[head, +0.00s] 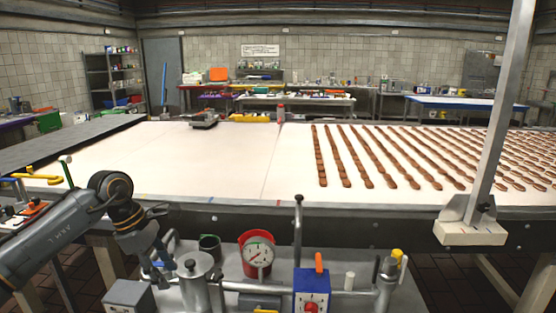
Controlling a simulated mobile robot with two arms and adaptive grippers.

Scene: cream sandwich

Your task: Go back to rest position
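My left arm comes in from the lower left, and its gripper (158,268) hangs at its end, pointing down beside a metal canister (194,284). The gripper is dark and small against the equipment, and I cannot tell whether its fingers are apart or closed, or whether it touches anything. No held thing is plain to see. My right arm and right gripper do not show.
A wide conveyor (225,160) spans the view, with rows of brown biscuits (404,165) on its right half. In front stand a red-rimmed gauge (258,253), a blue box (312,290) and metal pipes. A slanted metal post (492,120) rises at right.

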